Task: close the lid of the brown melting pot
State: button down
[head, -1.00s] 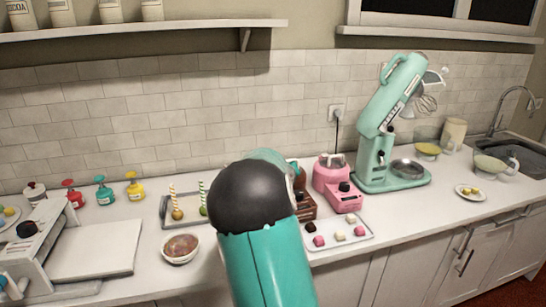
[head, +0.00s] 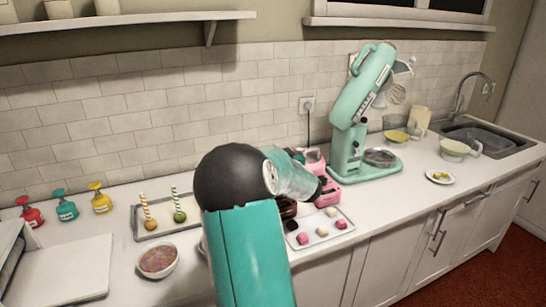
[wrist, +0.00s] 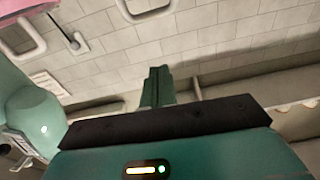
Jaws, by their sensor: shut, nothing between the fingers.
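The brown melting pot (head: 288,209) is mostly hidden behind my arm in the head view. Only a dark brown piece of it shows beside the pink melting pot, and I cannot tell how its lid stands. My gripper is hidden or not distinct in the head view, where my teal forearm points right toward the pots. In the wrist view my gripper (wrist: 157,88) shows as green fingers, shut together and empty, in front of the tiled wall. I do not make out the brown pot in the wrist view.
The pink melting pot (head: 328,196) stands close to the right of my arm. A tray of sweets (head: 322,232) lies in front of it. The teal mixer (head: 350,140) stands behind right. A bowl (head: 158,261) and a cake-pop tray (head: 150,234) are at left.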

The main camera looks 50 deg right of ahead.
jog(key=x, duration=0.5)
jog(key=shift+a, duration=0.1)
notch_tip(320, 180, down, 3)
jog(key=shift+a+r, duration=0.1)
jog(key=shift+a+f, duration=0.1)
jog(key=shift+f, duration=0.4)
jog(key=shift+s, duration=0.15)
